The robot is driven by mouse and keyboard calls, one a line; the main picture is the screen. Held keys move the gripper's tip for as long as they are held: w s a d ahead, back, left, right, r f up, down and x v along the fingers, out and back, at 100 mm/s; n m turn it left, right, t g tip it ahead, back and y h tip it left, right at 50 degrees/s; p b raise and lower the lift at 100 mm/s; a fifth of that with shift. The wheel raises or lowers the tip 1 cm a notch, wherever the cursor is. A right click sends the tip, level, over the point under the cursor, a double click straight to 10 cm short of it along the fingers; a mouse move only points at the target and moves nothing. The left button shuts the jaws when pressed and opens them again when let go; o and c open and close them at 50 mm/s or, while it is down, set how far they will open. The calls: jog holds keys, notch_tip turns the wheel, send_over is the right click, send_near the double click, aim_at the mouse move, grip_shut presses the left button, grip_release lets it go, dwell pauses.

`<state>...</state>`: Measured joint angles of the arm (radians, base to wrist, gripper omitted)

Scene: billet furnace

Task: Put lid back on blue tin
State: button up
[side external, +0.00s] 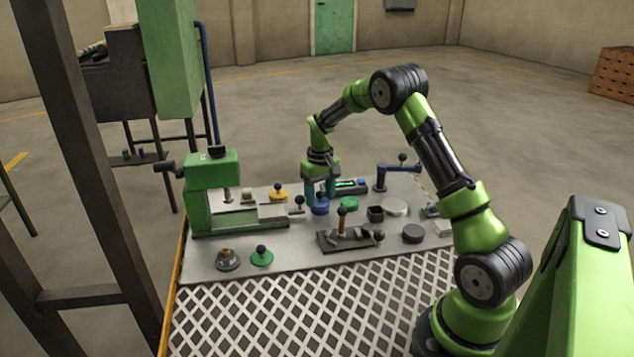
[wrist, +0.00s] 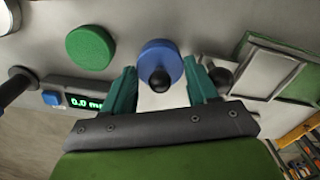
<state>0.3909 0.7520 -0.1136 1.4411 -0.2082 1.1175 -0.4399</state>
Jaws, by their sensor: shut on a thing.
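A blue round piece with a black ball knob on top (side external: 320,207), the blue lid or lidded tin, stands upright on the grey work plate. In the wrist view the blue disc (wrist: 159,54) and its knob show between my fingers. My gripper (side external: 320,190) points down over it, one finger on each side, shut on the blue lid. From these views I cannot tell lid from tin or whether the lid sits fully on the tin.
A green disc (side external: 349,203) and a digital gauge (side external: 350,186) are close by. A yellow knobbed piece (side external: 278,194) and a green press (side external: 212,190) stand to the left. A lever fixture (side external: 345,238) is in front. A green knobbed lid (side external: 262,257) lies front left.

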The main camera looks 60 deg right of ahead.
jog(key=shift+f, duration=0.1)
dwell(0.7)
jog(key=o, duration=1.1)
jog(key=shift+o, duration=1.3)
jog(key=shift+r, duration=3.5)
jog(key=shift+c, duration=0.3)
grip_shut()
